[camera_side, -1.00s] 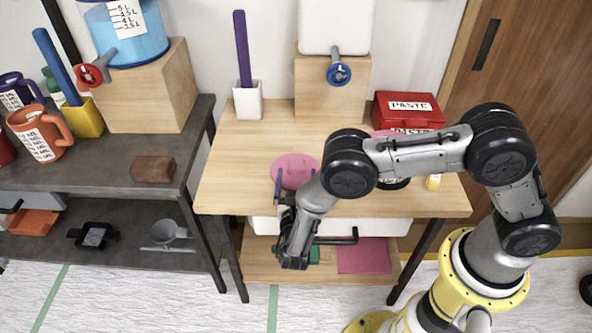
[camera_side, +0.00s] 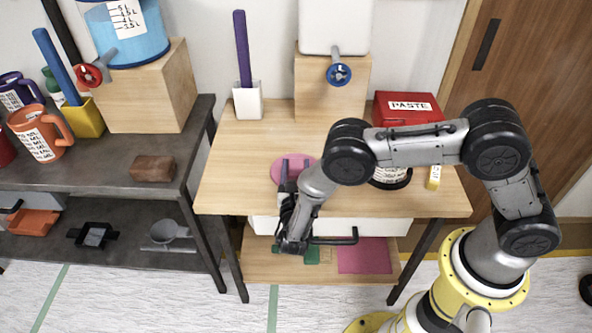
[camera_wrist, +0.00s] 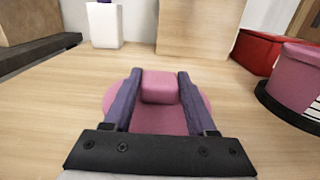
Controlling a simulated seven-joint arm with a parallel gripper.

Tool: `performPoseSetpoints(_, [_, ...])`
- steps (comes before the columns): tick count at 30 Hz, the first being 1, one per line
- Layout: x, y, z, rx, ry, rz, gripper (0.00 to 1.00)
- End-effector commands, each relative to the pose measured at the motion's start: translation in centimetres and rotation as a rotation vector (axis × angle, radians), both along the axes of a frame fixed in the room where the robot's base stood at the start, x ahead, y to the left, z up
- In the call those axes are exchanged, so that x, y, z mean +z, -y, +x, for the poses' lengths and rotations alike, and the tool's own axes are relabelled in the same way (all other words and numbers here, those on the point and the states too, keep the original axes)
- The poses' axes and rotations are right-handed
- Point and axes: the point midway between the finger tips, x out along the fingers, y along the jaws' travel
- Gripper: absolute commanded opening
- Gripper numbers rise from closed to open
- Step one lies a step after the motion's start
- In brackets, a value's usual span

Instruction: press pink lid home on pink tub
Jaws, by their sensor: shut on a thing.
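The pink lid (camera_side: 277,165) is a flat round disc near the front middle of the wooden bench. The wrist view shows its block-shaped pink knob (camera_wrist: 160,87) between the two purple fingers of my gripper (camera_wrist: 159,88). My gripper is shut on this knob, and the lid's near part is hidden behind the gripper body. I cannot tell whether the lid touches the bench. The pink tub (camera_wrist: 297,73) stands to the right, apart from the lid, on a black base. In the side view my arm covers most of it, leaving its white label (camera_side: 390,175) showing.
A red PASTE box (camera_side: 407,108) stands behind the tub. A white holder (camera_side: 248,101) with a purple stick and a wooden block (camera_side: 332,90) under a white tank stand at the back. A yellow item (camera_side: 434,177) lies right of the tub. Bench between lid and back is clear.

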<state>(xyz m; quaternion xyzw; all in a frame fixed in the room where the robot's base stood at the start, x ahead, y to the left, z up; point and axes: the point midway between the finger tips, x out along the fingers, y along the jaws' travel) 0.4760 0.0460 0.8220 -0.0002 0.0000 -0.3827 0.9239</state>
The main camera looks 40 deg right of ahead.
Motion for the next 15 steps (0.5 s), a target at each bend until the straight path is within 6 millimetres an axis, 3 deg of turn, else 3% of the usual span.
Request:
performPoseSetpoints(10, [0.2,0.0,0.0,0.0,0.001,0.001,0.02])
performPoseSetpoints(15, [1.5,0.0,0.0,0.0,0.003,0.001,0.02])
